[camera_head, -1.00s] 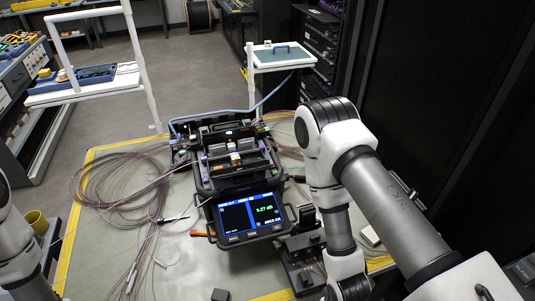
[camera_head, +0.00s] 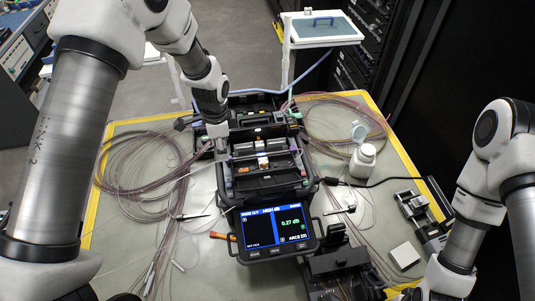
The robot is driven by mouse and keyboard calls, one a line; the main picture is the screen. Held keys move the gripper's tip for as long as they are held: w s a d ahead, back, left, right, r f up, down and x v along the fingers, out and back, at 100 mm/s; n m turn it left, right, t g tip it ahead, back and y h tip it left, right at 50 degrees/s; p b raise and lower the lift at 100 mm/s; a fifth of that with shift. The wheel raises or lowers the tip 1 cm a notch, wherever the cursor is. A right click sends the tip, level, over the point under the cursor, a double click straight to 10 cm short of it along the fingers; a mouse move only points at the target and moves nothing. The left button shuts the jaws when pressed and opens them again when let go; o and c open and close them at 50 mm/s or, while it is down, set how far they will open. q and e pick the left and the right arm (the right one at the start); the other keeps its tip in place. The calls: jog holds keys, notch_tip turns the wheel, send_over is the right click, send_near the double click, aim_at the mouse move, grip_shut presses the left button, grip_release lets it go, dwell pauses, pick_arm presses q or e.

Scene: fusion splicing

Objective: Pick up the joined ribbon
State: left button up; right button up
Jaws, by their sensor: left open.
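My left gripper (camera_head: 219,142) points down at the splicer's left side, beside the left fibre holder area. It is open; its fingertips are small and partly hidden. The joined ribbon is too thin to make out across the splicer. Pinkish ribbon coils (camera_head: 140,170) lie left of the splicer, and more coils (camera_head: 345,120) lie to its right. My right arm comes in from the right, and its gripper is out of the frame.
A white bottle (camera_head: 363,158) stands right of the splicer. A black device (camera_head: 340,270) and a white block (camera_head: 405,255) are at the front right. A raised tray (camera_head: 322,28) stands behind. A dark rack borders the right side. Bare mat (camera_head: 200,260) shows at front left.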

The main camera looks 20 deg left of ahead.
aim_at(225, 163)
pick_arm(q)
jog(key=f+b, duration=0.2)
jog(key=f, duration=0.1)
jog(key=w+f+b, duration=0.1)
jog(key=f, duration=0.1)
jog(key=shift+a+f, duration=0.1)
jog(key=shift+f, duration=0.1)
jog(key=shift+w, duration=0.15)
jog(key=shift+r, duration=0.15)
jog(key=shift+s+r, duration=0.1)
jog(key=shift+s, duration=0.15)
jog(key=shift+c, duration=1.3)
jog(key=shift+s+r, duration=0.1)
jog(key=shift+s, duration=0.1)
grip_shut()
jog(key=shift+w, duration=0.1)
pick_arm(e)
jog(key=f, duration=0.4)
jog(key=shift+w, duration=0.25)
